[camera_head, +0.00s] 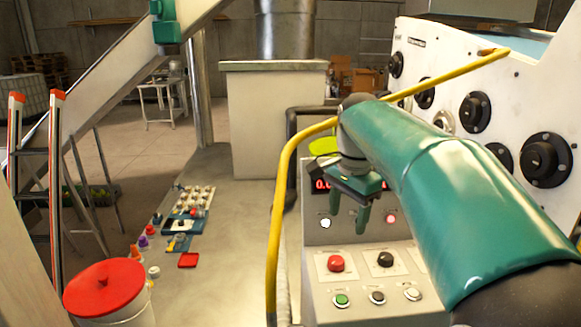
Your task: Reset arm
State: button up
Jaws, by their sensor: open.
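My arm, in teal, reaches in from the lower right of the head view. My gripper (348,214) hangs at its end with two teal fingers pointing down, spread apart and empty. It is in front of a grey control panel (318,232) and partly hides the panel's red number display (320,185). Below the gripper, the panel's sloped face carries a red button (336,263), a black button (385,259), a green button (342,300) and other small buttons. No contact between the fingers and the buttons is visible.
A yellow rail (276,230) curves beside the panel. A white machine with black knobs (545,158) stands at right. A white bucket with a red lid (105,285) is at lower left. Small parts and trays (186,225) lie on the grey surface. A ladder (55,190) stands at left.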

jog(key=s+f+n+t, duration=0.2)
jog(key=s+f+n, duration=0.3)
jog(key=s, duration=0.6)
jog(key=s+f+n+t, duration=0.2)
jog(key=s+f+n, duration=0.4)
jog(key=s, duration=0.6)
jog(key=shift+a+n+t, duration=0.25)
jog(key=shift+n+t, duration=0.15)
